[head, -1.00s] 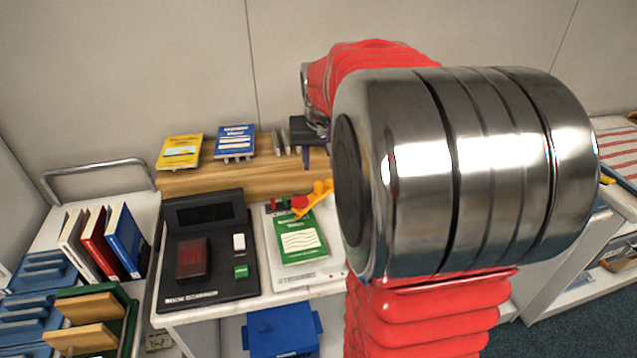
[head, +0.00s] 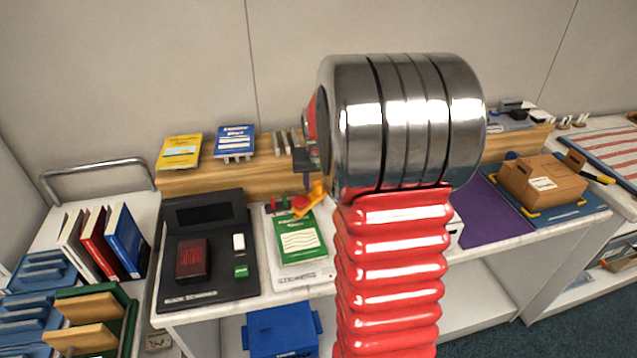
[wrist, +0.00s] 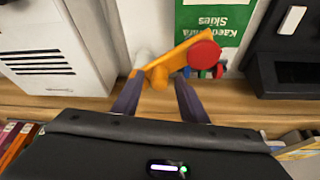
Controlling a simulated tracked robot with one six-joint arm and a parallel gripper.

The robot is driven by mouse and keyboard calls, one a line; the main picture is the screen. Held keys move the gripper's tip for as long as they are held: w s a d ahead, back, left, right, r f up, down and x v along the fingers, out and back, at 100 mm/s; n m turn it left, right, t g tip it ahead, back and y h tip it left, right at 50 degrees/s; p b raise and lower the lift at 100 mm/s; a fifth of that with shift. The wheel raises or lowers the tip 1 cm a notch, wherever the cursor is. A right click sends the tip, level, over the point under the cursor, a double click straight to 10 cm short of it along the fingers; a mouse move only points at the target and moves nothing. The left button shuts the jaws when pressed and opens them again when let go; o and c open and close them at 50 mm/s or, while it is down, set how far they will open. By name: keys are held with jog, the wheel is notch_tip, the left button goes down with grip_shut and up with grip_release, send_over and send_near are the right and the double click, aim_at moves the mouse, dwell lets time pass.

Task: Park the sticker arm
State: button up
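The sticker arm is an orange bar (head: 313,201) with a red disc at its end, over the white sticker station (head: 285,278) that holds a green book (head: 300,240). In the wrist view the orange bar (wrist: 180,58) runs slantwise, with its red disc (wrist: 204,55) over the green book's edge (wrist: 215,22). My gripper (wrist: 158,84) is open, its two dark fingers apart. An orange knob at the bar's near end shows between and just beyond the fingertips; I cannot tell whether they touch it. In the head view my arm hides most of the gripper.
A black scanner (head: 207,285) with a red book stands left of the station. A wooden ledge (head: 215,180) with a yellow and a blue book runs behind. Right of my arm are a purple mat (head: 490,212) and a cardboard box (head: 542,185). A white ribbed box (wrist: 45,45) stands close beside the fingers.

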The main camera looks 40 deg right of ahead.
grip_shut()
dwell(0.4)
